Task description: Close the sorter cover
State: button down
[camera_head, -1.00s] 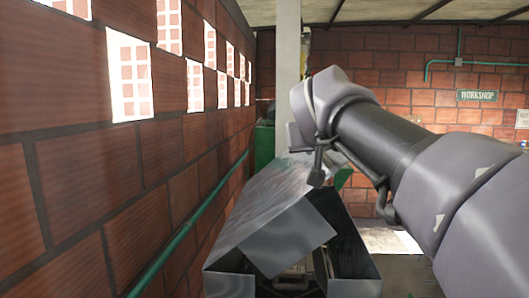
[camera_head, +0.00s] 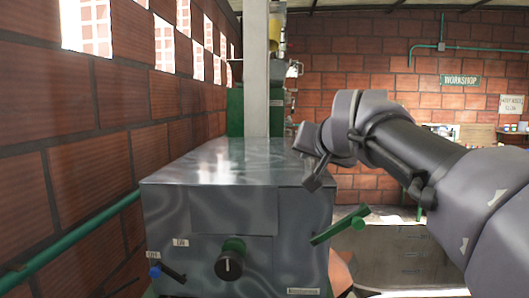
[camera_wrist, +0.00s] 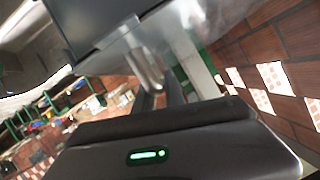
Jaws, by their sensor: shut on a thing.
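The sorter is a shiny metal box (camera_head: 200,235) left of centre in the head view, with a dark knob and a green handle on its front. Its sorter cover (camera_head: 215,165) lies about flat across the top, and no opening shows from here. My arm reaches in from the right, and its end is at the cover's right edge. In the wrist view the fingers of my gripper (camera_wrist: 160,88) are shut on a part of the cover. A grey metal panel (camera_wrist: 95,25) fills the top of that view. The exact contact is unclear.
A brick wall (camera_head: 90,140) with a green pipe runs close along the left. A pale post (camera_head: 256,80) and a green machine (camera_head: 235,112) stand behind the box. A shelf with items (camera_head: 445,130) is at the far wall. Floor shows at the right.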

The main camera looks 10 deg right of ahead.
jog(key=shift+f, duration=0.65)
jog(key=shift+a+f, duration=0.1)
jog(key=c, duration=1.4)
grip_release()
jog(key=shift+r, duration=0.25)
